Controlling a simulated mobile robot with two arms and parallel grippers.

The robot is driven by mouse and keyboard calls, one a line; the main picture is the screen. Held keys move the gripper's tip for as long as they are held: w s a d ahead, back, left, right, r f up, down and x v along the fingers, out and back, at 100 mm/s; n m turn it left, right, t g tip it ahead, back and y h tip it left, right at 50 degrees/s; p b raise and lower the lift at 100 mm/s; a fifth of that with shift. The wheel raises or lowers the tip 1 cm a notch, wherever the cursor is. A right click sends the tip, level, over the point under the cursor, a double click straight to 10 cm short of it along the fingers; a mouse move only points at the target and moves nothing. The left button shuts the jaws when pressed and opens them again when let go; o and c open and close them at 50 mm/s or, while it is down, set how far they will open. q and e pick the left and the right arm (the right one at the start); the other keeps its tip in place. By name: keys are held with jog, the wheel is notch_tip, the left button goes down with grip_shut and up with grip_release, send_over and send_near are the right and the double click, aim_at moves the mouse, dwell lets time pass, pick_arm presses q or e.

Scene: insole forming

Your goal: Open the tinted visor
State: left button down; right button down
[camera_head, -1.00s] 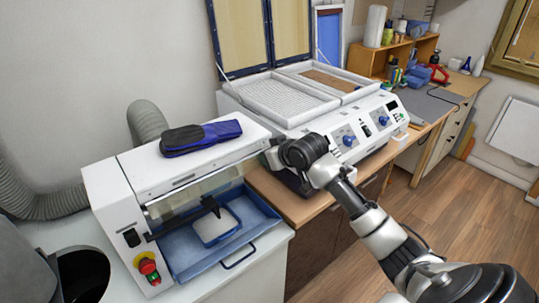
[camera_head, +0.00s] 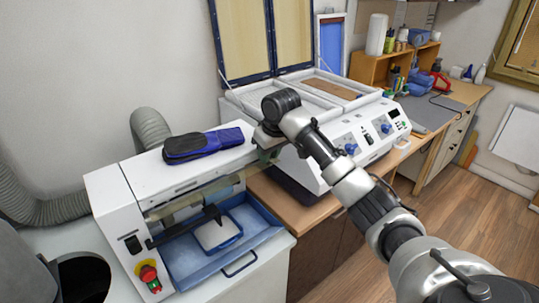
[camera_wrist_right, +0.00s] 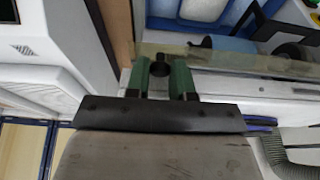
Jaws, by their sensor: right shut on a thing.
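The tinted visor (camera_head: 188,206) is a see-through smoky strip along the front of the white machine (camera_head: 112,195), above its blue tray. In the right wrist view the visor (camera_wrist_right: 240,60) runs across the top right, edge-on. My right gripper (camera_head: 264,150) is at the machine's right end, by the end of the visor. In the wrist view its green fingers (camera_wrist_right: 161,76) are shut on a small dark knob (camera_wrist_right: 160,63) at the visor's end. The grip is partly hidden by my wrist in the head view. My left gripper is not in view.
A blue tray (camera_head: 255,224) with a pad sits in the machine's opening, below a black bar. The forming press (camera_head: 370,130) stands close on the right. Open floor lies at the right.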

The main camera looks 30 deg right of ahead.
dwell(0.5)
jog(key=c, duration=1)
grip_release()
jog(key=shift+w, duration=0.1)
jog(key=shift+r, duration=0.35)
jog(key=b+v, duration=0.2)
jog(key=v, duration=0.8)
